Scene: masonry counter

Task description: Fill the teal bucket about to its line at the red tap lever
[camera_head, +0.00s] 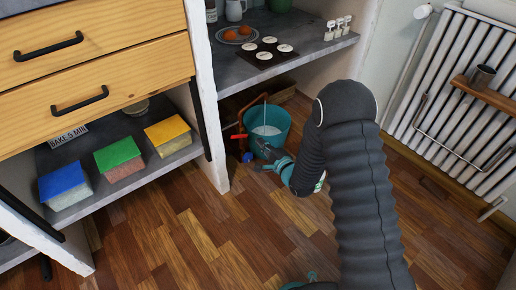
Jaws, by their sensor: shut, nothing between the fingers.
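The teal bucket (283,122) stands upright under the counter at the back, with pale liquid (266,130) inside. A thin pale stream or spout shows above the liquid; I cannot tell which. The red tap lever (238,136) is just left of the bucket, beside brownish pipework. A round blue part (247,157) sits below it. My gripper (260,160) is shut and empty, low in front of the bucket and to the right of the blue part. The bucket's lower front is partly hidden by my gripper, and its fill line cannot be made out.
A white wall end (207,110) stands left of the tap. Yellow (167,130), green (117,153) and blue (62,178) topped boxes sit on a lower shelf. A white radiator (455,90) is at right. Wooden floor (190,235) is clear in front.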

